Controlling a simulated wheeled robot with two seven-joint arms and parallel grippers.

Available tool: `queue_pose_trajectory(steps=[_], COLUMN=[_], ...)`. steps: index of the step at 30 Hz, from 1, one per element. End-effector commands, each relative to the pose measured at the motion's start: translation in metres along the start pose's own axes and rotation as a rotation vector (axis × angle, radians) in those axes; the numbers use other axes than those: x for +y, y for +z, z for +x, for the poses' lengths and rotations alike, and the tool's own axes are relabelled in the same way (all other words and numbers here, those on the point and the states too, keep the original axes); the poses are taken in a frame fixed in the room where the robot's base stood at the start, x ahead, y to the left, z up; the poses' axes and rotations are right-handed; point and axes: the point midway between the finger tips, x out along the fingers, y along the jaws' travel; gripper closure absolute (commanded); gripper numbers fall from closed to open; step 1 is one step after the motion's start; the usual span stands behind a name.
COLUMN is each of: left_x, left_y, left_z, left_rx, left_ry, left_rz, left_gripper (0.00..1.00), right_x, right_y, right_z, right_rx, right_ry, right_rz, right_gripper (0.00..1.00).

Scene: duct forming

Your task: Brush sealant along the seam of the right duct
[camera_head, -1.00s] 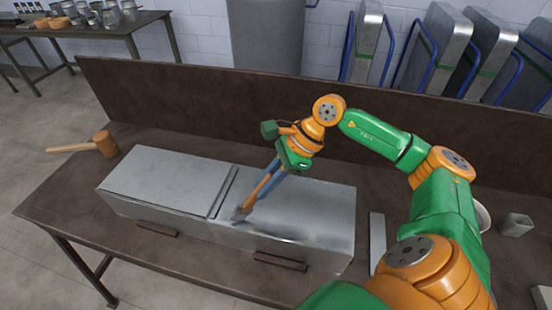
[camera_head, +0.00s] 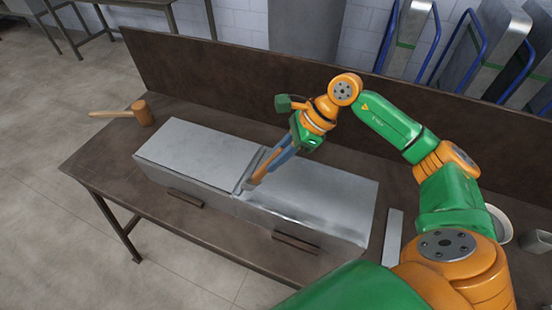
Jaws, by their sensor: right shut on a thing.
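The long grey metal duct (camera_head: 196,150) lies on the brown workbench. Its seam (camera_head: 252,168) crosses the top near the middle, splitting it into a left section and a right duct section (camera_head: 325,197). My right gripper (camera_head: 284,152) is shut on a brush (camera_head: 258,175) with a wooden handle. The brush slants down to the left, its tip at or just above the duct top by the seam; I cannot tell if it touches. A darker smear shows along the right section's front edge. My left gripper is not in view.
A wooden mallet (camera_head: 139,111) lies at the bench's left end. A flat metal strip (camera_head: 393,238) lies right of the duct. A white container (camera_head: 499,224) is partly behind my right arm. The bench's back board (camera_head: 240,75) stands behind the duct.

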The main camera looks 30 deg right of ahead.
Motion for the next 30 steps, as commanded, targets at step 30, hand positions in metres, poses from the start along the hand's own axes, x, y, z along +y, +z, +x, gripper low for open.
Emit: queue_pose_trajectory(steps=[30], left_x=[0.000], left_y=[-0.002], left_z=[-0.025], left_rx=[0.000], left_ry=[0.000], left_rz=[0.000], left_gripper=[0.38], right_x=[0.001], right_y=[0.037], right_z=[-0.053], right_rx=[0.000], right_ry=[0.000], right_rz=[0.000], right_gripper=[1.00])
